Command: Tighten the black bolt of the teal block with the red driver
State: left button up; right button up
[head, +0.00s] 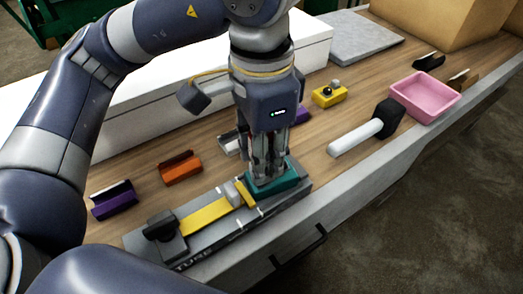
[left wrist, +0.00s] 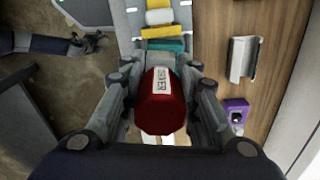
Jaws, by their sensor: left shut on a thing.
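The teal block (head: 287,181) sits at the right end of a grey fixture (head: 215,243) on the bench, beside the fixture's yellow bar (head: 205,215). My left gripper (head: 268,172) points down over the block. In the left wrist view it is shut on the red driver (left wrist: 162,103), whose red handle with a pale label stands between the fingers. A strip of the teal block (left wrist: 163,45) shows beyond the handle. The black bolt and the driver's tip are hidden, so I cannot tell whether they touch. What looks like my right gripper (left wrist: 88,43) shows at the left wrist view's left, its fingers unclear.
Orange (head: 180,167) and purple (head: 113,200) holders lie left of the gripper. A yellow block (head: 329,95), a white-handled mallet (head: 355,138) and a pink tray (head: 425,96) lie to the right. A long white box (head: 140,105) lines the back. Bare wood lies between them.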

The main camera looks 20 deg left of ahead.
pick_arm(q)
jog(key=shift+r+p, duration=0.6)
jog(key=shift+r, duration=0.35)
pick_arm(e)
jog(key=shift+s+f, duration=0.55)
jog(key=shift+s, duration=0.05)
pick_arm(q)
jog(key=shift+r, duration=0.25)
pick_arm(e)
jog(key=shift+s+d+f, duration=0.15)
pick_arm(q)
jog(key=shift+r, duration=0.1)
jog(key=shift+r+p, duration=0.25)
jog(key=shift+p, duration=0.2)
jog(key=shift+r+p, duration=0.3)
jog(key=shift+r, duration=0.1)
pick_arm(e)
jog(key=s+d+f+g, duration=0.1)
jog(key=s, duration=0.7)
jog(key=shift+s+d+f, duration=0.2)
jog(key=shift+s+f, duration=0.1)
pick_arm(q)
jog(key=shift+f, duration=0.15)
pick_arm(e)
jog(key=shift+f, duration=0.1)
